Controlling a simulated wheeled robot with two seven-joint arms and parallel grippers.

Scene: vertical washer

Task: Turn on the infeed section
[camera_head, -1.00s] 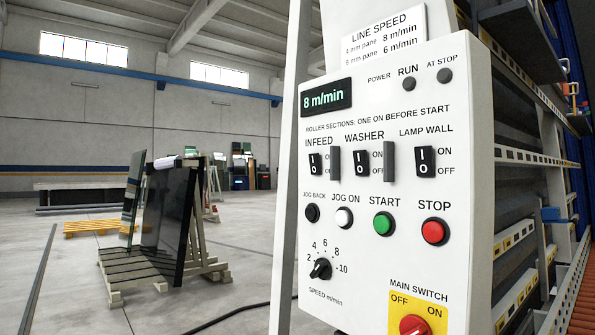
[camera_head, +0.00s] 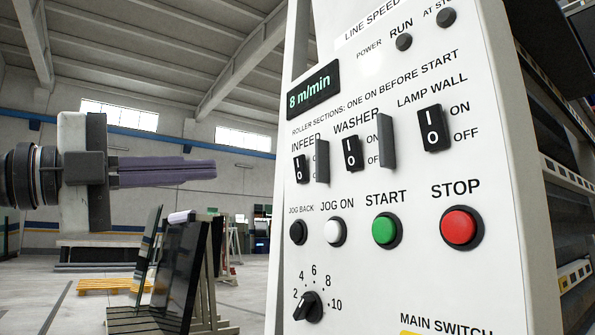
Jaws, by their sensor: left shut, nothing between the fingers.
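The white control panel (camera_head: 400,275) fills the right half of the view. The infeed switch (camera_head: 300,169) is a small black rocker under the INFEED label, at the left of the roller sections row. A grey upright guard (camera_head: 322,161) stands just right of it and covers part of its ON and OFF marks. I cannot tell which way the rocker is tipped. My left gripper (camera_head: 214,170) is at the left, fingers shut and empty, pointing right toward the panel. In the picture its tips are left of the infeed switch, apart from the panel. My right gripper is not seen.
The washer switch (camera_head: 352,153) and lamp wall switch (camera_head: 431,128) are in the same row, with another grey guard (camera_head: 387,141) between them. Below are the jog buttons, green start button (camera_head: 386,230) and red stop button (camera_head: 460,227). The display (camera_head: 314,93) reads 8 m/min.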

